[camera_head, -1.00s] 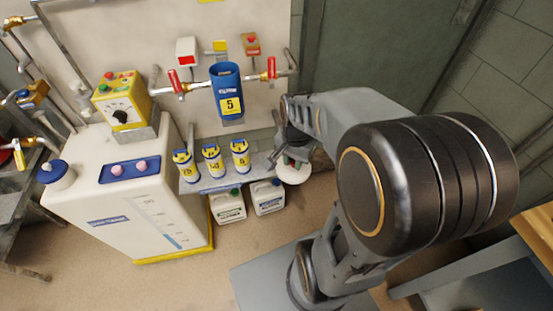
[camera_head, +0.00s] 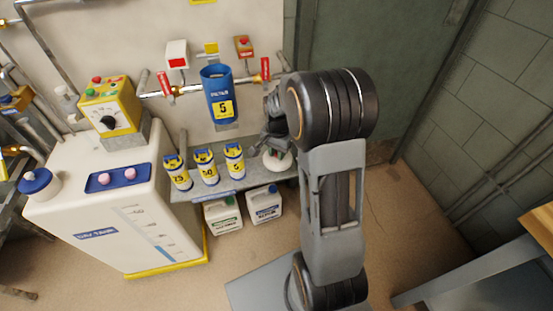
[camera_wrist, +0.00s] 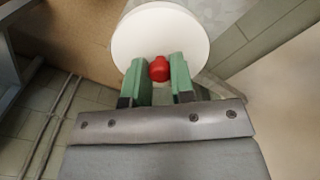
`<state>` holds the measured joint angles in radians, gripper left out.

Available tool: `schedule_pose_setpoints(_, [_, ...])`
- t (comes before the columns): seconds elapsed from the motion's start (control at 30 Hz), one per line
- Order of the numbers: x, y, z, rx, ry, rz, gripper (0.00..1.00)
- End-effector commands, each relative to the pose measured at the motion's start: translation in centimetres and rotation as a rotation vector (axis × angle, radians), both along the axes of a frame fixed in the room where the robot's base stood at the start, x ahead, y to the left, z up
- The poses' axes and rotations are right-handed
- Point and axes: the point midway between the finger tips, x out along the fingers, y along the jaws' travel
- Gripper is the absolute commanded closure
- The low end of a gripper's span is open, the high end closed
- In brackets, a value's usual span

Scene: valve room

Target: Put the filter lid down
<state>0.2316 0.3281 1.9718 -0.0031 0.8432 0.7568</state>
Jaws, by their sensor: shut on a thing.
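The filter lid (camera_wrist: 160,38) is a white round disc with a red knob (camera_wrist: 159,69). In the wrist view my gripper (camera_wrist: 160,80) is shut on the knob between its green fingers. In the head view the lid (camera_head: 277,162) is at the right end of the grey shelf (camera_head: 228,184), below my gripper (camera_head: 274,148), which my arm partly hides. I cannot tell whether the lid touches the shelf. The blue filter housing (camera_head: 218,85), labelled 5, is on the wall pipe above the shelf, with its top open.
Several yellow-labelled cartridges (camera_head: 206,167) stand on the shelf left of the lid. Two jugs (camera_head: 223,214) stand below it. A white tank (camera_head: 105,225) with a yellow control box (camera_head: 110,108) is at the left. Red-handled valves (camera_head: 165,84) flank the housing.

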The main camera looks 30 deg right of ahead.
Motion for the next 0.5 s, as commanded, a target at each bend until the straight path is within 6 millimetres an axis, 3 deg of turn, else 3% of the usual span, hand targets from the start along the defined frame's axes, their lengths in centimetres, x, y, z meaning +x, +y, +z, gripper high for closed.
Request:
schedule_pose_setpoints(0.3, [0.4, -0.1, -3.4, 0.001, 0.003, 0.001, 1.0])
schedule_pose_setpoints(0.5, [0.5, -0.1, -3.6, 0.0, 0.0, 0.001, 1.0])
